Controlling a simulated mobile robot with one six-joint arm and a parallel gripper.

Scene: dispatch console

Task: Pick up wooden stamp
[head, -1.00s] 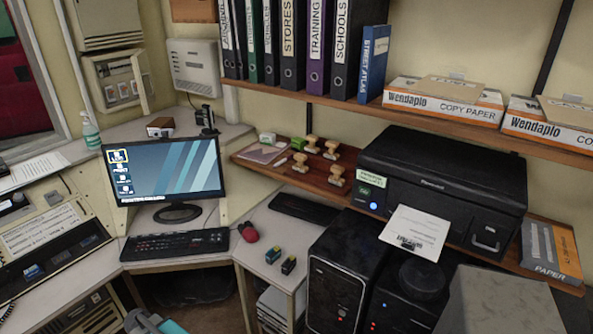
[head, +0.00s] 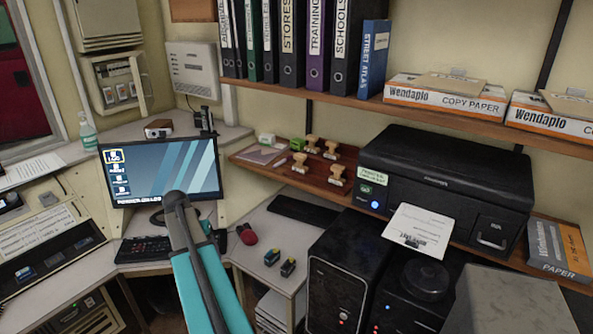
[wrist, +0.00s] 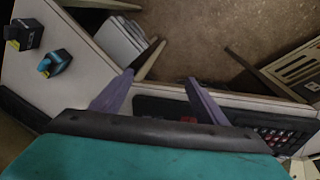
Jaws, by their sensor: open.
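Several wooden stamps with pale knob handles stand on the lower brown shelf left of the printer in the head view: one at the front left (head: 300,163), one at the back left (head: 311,144), one at the back right (head: 332,148) and one at the front right (head: 338,175). My gripper (wrist: 159,77) is open and empty in the wrist view, its two purple fingers spread above the desk edge and floor. My teal arm rises in front of the monitor in the head view, left of and apart from the stamps. No wooden stamp shows in the wrist view.
The printer (head: 445,190) stands right of the stamps, below an upper shelf of binders. A black computer tower (head: 338,280) stands in front. Two small dark stampers, yellow-marked (head: 272,255) and blue (wrist: 54,62), sit on the desk. A monitor (head: 130,180) and red mouse (head: 249,238) are near my arm.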

